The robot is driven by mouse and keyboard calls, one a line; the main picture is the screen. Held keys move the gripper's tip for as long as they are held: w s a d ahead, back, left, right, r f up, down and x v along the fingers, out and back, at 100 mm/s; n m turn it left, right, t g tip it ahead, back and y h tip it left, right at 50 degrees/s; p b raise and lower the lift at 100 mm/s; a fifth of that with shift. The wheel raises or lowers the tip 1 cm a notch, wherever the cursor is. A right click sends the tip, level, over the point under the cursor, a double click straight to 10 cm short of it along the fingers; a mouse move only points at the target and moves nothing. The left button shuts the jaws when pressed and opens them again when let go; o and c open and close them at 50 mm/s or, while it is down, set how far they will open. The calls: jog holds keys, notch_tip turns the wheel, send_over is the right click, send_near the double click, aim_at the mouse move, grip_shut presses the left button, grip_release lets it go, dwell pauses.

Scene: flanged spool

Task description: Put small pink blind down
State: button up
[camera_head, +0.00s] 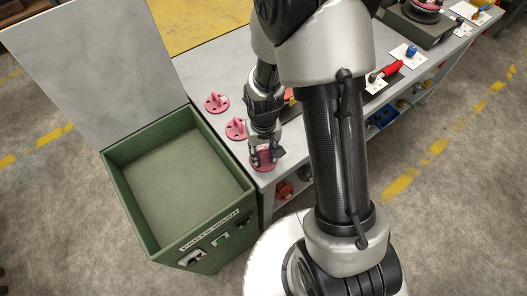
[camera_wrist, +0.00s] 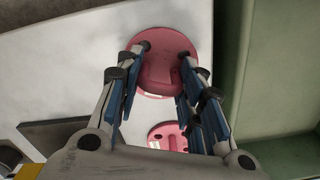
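The small pink blind (camera_wrist: 165,85) is a round pink flange with a raised middle part, seen between my fingertips in the wrist view. In the head view the same pink blind (camera_head: 264,163) is under my gripper at the near end of the grey bench (camera_head: 205,68).
Two more pink flanged pieces, one nearer (camera_head: 236,129) and one farther (camera_head: 216,103), stand along the bench's left edge. A green parts-wash tub (camera_head: 130,200) with its lid raised stands left of the bench.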

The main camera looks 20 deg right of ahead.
jog(key=shift+o, duration=1.9)
jog(key=shift+r, duration=0.2)
jog(key=shift+o, duration=0.2)
notch_tip(320, 180, up, 12)
jog(key=p, duration=0.4)
notch_tip(320, 180, up, 11)
jog(key=t, duration=0.2)
send_over(264, 151)
jog(key=s, duration=0.4)
jog(key=s+r+n+t, duration=0.1)
jog(key=s+r+t, duration=0.1)
jog(key=s+r, duration=0.7)
jog(key=shift+s+r+t, duration=0.3)
jog(key=shift+s+r, duration=0.05)
jog(key=shift+s, duration=0.65)
jog(key=shift+f, duration=0.1)
